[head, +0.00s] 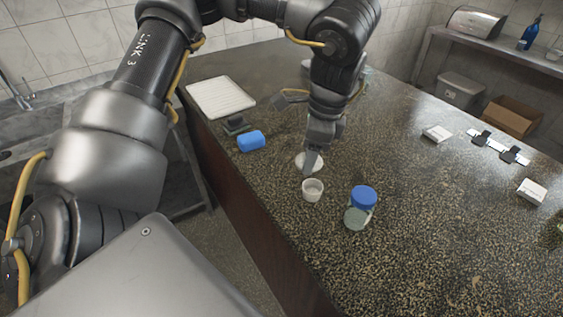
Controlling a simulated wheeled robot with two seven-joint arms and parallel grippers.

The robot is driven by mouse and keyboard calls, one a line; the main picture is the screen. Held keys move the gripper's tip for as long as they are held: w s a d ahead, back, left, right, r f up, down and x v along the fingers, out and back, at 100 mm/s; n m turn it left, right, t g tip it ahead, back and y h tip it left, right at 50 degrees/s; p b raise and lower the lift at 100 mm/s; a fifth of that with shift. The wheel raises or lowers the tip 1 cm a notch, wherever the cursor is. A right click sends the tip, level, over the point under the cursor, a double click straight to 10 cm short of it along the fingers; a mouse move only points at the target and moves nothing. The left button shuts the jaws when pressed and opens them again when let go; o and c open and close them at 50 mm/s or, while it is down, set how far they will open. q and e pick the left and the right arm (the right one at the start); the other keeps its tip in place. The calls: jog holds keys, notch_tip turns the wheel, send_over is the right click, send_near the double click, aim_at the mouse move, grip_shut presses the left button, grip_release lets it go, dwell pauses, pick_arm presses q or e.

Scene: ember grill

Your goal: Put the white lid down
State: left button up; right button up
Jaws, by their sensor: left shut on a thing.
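The white lid (301,160) is a small pale disc just behind a small white cup (313,190) on the speckled counter. My left gripper (311,163) points down from above with its fingertips at the lid. It is shut on the lid, and its fingers cover part of it. The lid is at or very close to the counter top; I cannot tell whether it touches. The cup is upright and open at the top. My right gripper is not in view.
A jar with a blue lid (359,214) stands right of the cup. Small white boxes (437,133) (531,192) lie at the right.

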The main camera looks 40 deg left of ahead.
pick_arm(q)
jog(key=s+a+f+m+t+b, duration=0.1)
jog(key=s+a+f+m+t, duration=0.2)
jog(key=m, duration=0.8)
jog(key=m+h+b, duration=0.1)
jog(key=m, duration=1.1)
send_over(281, 175)
jog(key=f, duration=1.1)
jog(key=shift+s+d+f, duration=0.15)
jog(key=shift+s+f, duration=0.15)
jog(key=shift+s, duration=0.1)
jog(key=shift+w+f, duration=0.15)
jog(key=shift+f, duration=0.8)
jog(key=shift+w+f, duration=0.1)
jog(key=shift+f, duration=0.8)
jog(key=shift+s+b, duration=0.1)
jog(key=shift+b, duration=0.2)
